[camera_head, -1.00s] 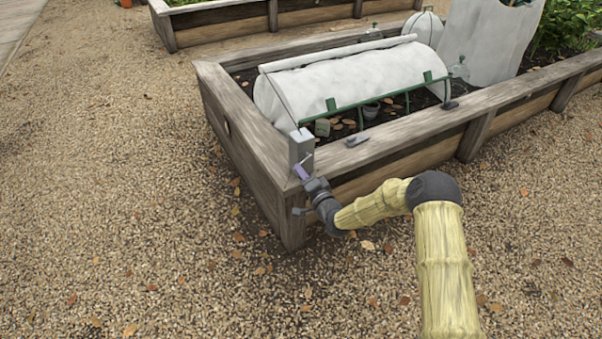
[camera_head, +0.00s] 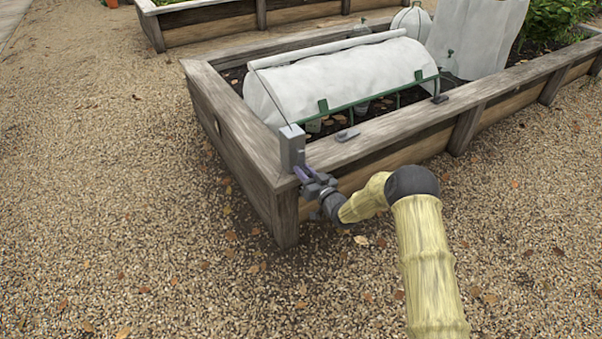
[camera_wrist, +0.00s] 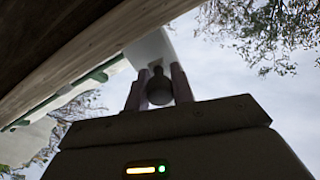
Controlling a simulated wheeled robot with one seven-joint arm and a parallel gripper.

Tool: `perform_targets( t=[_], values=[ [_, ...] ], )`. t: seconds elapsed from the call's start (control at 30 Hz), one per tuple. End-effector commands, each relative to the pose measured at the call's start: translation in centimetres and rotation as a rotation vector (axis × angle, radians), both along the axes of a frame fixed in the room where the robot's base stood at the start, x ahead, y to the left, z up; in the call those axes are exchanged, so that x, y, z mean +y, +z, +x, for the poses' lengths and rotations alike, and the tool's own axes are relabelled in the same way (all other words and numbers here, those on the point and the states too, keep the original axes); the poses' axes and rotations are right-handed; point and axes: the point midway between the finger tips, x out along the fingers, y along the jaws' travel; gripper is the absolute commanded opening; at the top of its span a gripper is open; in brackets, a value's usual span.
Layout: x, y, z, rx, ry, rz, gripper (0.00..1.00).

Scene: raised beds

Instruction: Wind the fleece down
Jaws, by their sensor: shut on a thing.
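The white fleece (camera_head: 345,78) is draped over a low hooped tunnel in the near raised bed. Its near edge hangs above the soil, by a green rail (camera_head: 385,97), with a low gap beneath. A grey winder box (camera_head: 292,148) stands at the bed's near corner. My gripper (camera_head: 304,175) is at that box, just outside the corner. In the wrist view, a dark rounded crank knob (camera_wrist: 159,88) sits between my two fingers (camera_wrist: 157,80), which are shut on it. The winder box (camera_wrist: 150,48) shows behind the knob. The crank arm is mostly hidden.
The bed's wooden rim (camera_head: 400,125) runs close beside my arm, with a small grey fitting (camera_head: 347,134) on it. Open gravel (camera_head: 120,200) lies left and in front. Another bed (camera_head: 210,22) is at the back.

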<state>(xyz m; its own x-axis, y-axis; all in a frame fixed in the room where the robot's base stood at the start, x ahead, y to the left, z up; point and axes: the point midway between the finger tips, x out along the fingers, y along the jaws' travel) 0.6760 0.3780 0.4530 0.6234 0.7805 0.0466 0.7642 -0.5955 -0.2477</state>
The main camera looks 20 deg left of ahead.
Motion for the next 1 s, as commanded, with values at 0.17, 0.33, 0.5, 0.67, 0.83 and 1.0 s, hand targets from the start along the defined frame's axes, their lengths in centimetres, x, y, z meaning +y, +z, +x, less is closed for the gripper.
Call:
perform_targets(
  t=[0.17,0.33,0.5,0.67,0.83,1.0],
  values=[
    [-0.6,-0.2,0.6,-0.119,0.001,-0.108,0.01],
    [-1.1,-0.2,1.1,-0.214,0.001,-0.191,0.01],
    [-1.3,-0.1,1.4,-0.28,0.002,-0.248,0.01],
    [-1.5,0.0,1.6,-0.313,0.001,-0.275,0.01],
    [-1.5,0.0,1.7,-0.325,0.0,-0.285,0.01],
    [-1.6,0.0,1.7,-0.325,0.0,-0.285,0.01]
  ],
)
